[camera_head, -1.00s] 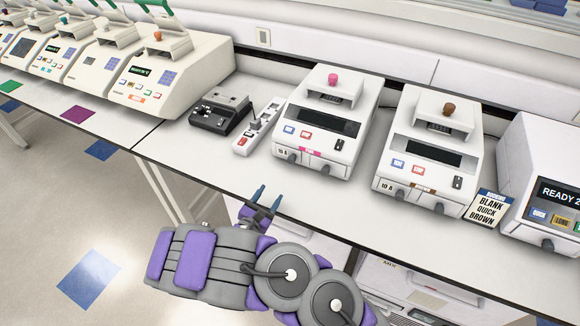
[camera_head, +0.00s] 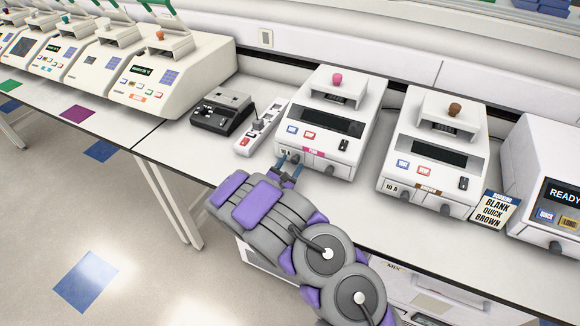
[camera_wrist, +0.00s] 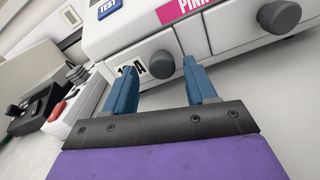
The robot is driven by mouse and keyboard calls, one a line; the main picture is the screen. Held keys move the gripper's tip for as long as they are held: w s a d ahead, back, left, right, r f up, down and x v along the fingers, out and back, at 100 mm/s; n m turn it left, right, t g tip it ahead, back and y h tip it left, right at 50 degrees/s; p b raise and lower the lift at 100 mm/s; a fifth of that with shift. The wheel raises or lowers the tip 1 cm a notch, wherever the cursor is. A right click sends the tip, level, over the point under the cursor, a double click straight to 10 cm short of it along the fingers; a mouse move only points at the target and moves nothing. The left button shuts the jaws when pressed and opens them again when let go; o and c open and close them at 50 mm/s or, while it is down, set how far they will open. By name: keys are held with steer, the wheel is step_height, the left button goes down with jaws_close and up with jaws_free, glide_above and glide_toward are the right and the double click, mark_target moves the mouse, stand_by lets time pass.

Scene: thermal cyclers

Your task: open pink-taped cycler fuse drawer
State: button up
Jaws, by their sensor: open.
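The pink-taped cycler (camera_head: 332,118) is a white box with a pink knob on top and a pink label on its front. Low on its front are two small drawers with dark knobs. In the wrist view, the left drawer (camera_wrist: 138,62) carries a partly hidden label ending in "A" and a grey knob (camera_wrist: 160,64). The right drawer (camera_wrist: 237,30) sits under the pink tape (camera_wrist: 190,8) and has its own knob (camera_wrist: 279,16). Both look shut. My gripper (camera_wrist: 160,82) is open, its blue fingers at either side of the left knob in the picture; contact cannot be told.
A brown-knobbed cycler (camera_head: 433,150) stands to the right, with a sign (camera_head: 494,210) beside it. A power strip (camera_head: 262,126) and a black device (camera_head: 222,112) are close on the left. The bench front (camera_head: 350,215) is clear.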

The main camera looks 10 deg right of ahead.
steer(key=shift+d, duration=0.35)
steer(key=c, duration=0.3)
steer(key=shift+a, duration=0.2)
jaws_close()
